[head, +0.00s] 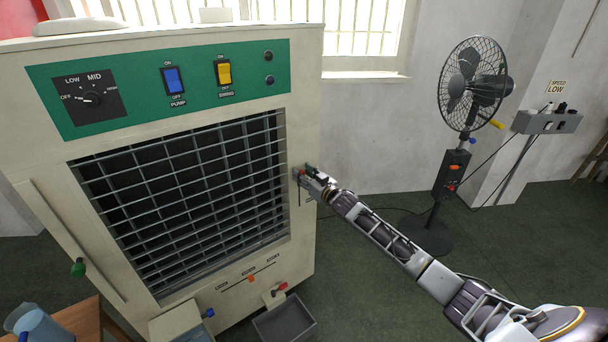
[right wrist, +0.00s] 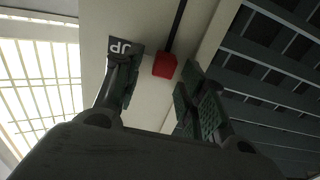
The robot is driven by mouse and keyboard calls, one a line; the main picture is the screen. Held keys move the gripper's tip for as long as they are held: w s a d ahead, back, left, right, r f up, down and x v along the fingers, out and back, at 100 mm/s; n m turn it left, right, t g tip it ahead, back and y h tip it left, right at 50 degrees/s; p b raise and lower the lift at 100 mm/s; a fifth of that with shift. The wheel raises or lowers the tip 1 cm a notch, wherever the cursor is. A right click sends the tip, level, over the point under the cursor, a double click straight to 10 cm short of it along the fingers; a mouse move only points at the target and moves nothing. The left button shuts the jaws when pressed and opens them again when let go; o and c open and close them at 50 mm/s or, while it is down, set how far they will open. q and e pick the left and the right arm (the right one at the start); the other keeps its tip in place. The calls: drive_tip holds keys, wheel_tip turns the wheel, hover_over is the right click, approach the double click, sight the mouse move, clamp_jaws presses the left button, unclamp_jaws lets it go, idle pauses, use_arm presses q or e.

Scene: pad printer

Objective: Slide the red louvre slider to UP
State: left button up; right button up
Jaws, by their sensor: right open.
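The red louvre slider (right wrist: 165,65) shows in the right wrist view as a small red block at the near end of a dark slot (right wrist: 179,25) in the cream panel. A dark label reading UP (right wrist: 122,47), upside down in this view, sits just left of it. My right gripper (right wrist: 158,88) is open, with one finger on each side of the slider. I cannot tell whether either finger touches it. In the head view my right gripper (head: 309,176) is at the right front edge of the cooler (head: 306,120), partly covering the slider. My left gripper is not in view.
The louvre grille (head: 190,195) is just left of my right gripper. A green control panel (head: 160,82) is above. A black fan (head: 470,85) stands to the right. A grey bin (head: 285,320) is on the floor below.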

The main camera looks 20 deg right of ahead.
drive_tip(key=shift+s, duration=0.2)
drive_tip(key=v, duration=1.1)
drive_tip(key=shift+s, duration=0.3)
idle(0.6)
drive_tip(key=shift+d, duration=0.1)
idle(0.4)
